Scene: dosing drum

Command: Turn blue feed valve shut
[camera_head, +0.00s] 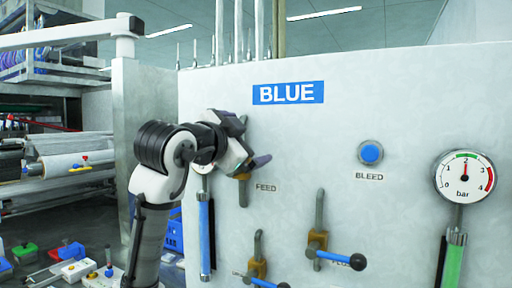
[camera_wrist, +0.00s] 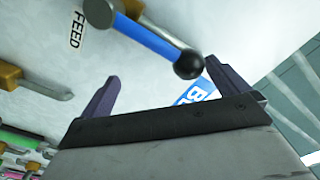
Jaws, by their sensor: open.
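The blue feed valve lever (camera_wrist: 150,34) with its black ball end (camera_wrist: 188,65) shows in the wrist view, beside the FEED label (camera_wrist: 77,28). My gripper (camera_wrist: 161,72) is open, and the ball end appears between its two dark fingers, closer to the right one. I cannot tell whether a finger touches it. In the head view my gripper (camera_head: 250,147) is in front of the panel, just above the FEED label (camera_head: 266,188). The brass feed valve body (camera_head: 243,188) shows below it. The lever is hidden there behind the gripper.
Two more blue-levered valves sit lower on the panel: one right of centre (camera_head: 318,243) and one at the bottom (camera_head: 257,268). A blue BLEED button (camera_head: 370,153) and a gauge (camera_head: 465,177) reading near 2 bar are right. A blue sight tube (camera_head: 205,238) stands below my wrist.

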